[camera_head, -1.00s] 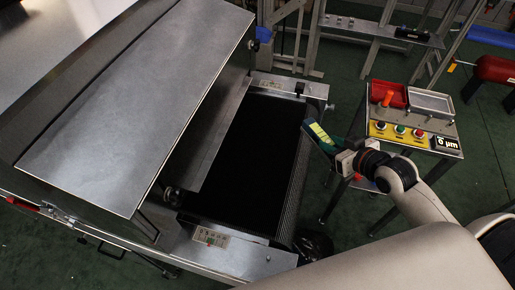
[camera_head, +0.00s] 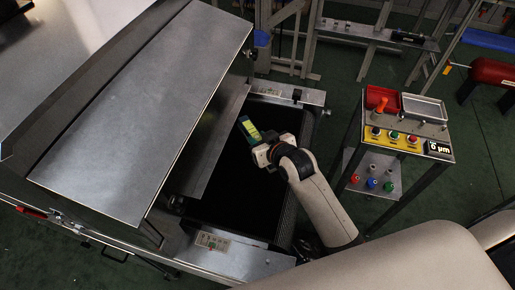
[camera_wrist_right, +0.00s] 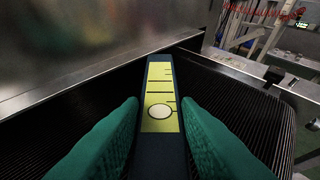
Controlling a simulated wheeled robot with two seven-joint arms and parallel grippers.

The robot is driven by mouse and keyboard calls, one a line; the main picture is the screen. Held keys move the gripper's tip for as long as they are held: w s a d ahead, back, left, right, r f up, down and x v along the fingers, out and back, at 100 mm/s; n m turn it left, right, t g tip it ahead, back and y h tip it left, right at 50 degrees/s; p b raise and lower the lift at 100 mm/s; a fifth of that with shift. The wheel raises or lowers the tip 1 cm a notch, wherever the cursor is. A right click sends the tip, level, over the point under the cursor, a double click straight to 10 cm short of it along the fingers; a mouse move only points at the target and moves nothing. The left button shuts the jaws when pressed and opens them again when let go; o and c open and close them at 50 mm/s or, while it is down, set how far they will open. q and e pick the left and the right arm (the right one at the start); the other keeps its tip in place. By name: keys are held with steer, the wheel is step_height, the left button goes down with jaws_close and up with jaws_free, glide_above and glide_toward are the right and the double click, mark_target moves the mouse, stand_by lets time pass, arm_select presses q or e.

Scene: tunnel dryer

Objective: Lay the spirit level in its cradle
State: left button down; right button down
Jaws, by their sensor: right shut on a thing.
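The spirit level looks like a dark blue bar with a yellow-green face, black lines and a pale round spot (camera_wrist_right: 160,112). It also shows small in the head view (camera_head: 247,127). My right gripper (camera_head: 252,136) is shut on it, with green fingers on both sides in the right wrist view (camera_wrist_right: 163,125). Gripper and level are over the dark ribbed belt (camera_head: 235,205) of the dryer; I cannot tell how high. I cannot pick out the cradle. My left gripper is out of view.
The steel dryer hood (camera_head: 140,110) stands close left of my right gripper. A metal end plate (camera_head: 290,92) lies beyond the belt. A cart (camera_head: 412,152) with a red tray (camera_head: 383,100), a grey tray (camera_head: 424,108) and buttons stands to the right, with clear floor between.

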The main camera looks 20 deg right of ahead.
step_height(320, 180, down, 4)
steer(key=shift+f, duration=0.2)
steer(key=shift+w+a+f, duration=0.25)
steer(key=shift+a+f, duration=0.05)
steer(key=shift+f, duration=0.15)
steer(key=shift+f, duration=0.1)
steer(key=c, duration=1.1)
jaws_free()
steer(key=shift+s+f, duration=0.1)
